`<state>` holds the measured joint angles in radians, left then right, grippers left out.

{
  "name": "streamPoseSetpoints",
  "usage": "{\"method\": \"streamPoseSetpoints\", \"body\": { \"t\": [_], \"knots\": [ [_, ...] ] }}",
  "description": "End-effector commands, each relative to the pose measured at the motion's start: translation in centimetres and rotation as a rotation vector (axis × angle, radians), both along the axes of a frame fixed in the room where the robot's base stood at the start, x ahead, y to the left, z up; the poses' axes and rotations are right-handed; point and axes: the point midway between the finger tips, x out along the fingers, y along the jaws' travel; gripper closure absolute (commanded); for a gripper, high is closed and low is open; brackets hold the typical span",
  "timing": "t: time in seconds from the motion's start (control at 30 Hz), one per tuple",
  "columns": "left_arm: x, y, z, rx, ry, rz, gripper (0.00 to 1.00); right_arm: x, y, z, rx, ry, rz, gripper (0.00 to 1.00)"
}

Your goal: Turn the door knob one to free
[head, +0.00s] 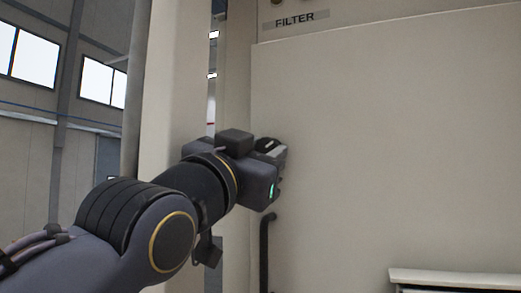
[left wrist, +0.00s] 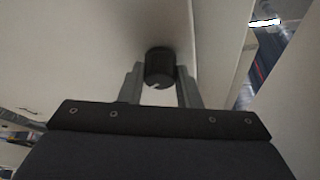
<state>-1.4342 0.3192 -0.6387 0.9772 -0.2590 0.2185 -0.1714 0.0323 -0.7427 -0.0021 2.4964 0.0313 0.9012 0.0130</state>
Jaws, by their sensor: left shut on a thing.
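A round black door knob (left wrist: 160,66) with a small light mark on its face sits on the beige panel in the left wrist view. My left gripper (left wrist: 160,80) has one finger on each side of the knob and is shut on it. In the head view my left gripper (head: 272,150) reaches the door panel (head: 390,150) near its left edge, and the knob is hidden there behind the gripper. The mark on the knob is too small to read its setting. My right gripper is not in view.
A dark vertical handle (head: 264,250) is on the panel below my left gripper. A label reading FILTER (head: 302,19) is above the door. A pale ledge (head: 455,279) juts out at the lower right. A beige post (head: 172,80) stands left of the gripper.

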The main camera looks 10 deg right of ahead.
Motion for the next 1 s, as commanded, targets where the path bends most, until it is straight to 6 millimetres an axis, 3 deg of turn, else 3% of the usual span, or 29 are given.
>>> {"method": "streamPoseSetpoints", "body": {
  "t": [0.03, 0.07, 0.23, 0.57, 1.0],
  "knots": [
    [0.1, -0.1, -0.1, 0.002, 0.002, 0.001, 0.93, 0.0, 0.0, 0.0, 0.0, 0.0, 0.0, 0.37],
    [0.1, -0.1, -0.1, 0.002, 0.002, 0.001, 0.69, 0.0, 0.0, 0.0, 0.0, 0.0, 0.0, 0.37],
    [0.0, 0.0, -0.1, 0.001, 0.002, 0.001, 0.48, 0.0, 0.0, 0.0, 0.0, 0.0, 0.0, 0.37],
    [-0.3, 0.2, -0.4, -0.001, 0.0, -0.001, 0.48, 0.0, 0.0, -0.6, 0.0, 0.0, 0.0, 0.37],
    [-4.8, 4.1, -3.0, -0.001, -0.001, -0.002, 0.48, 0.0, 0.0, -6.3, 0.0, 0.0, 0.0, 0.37]
  ]
}}
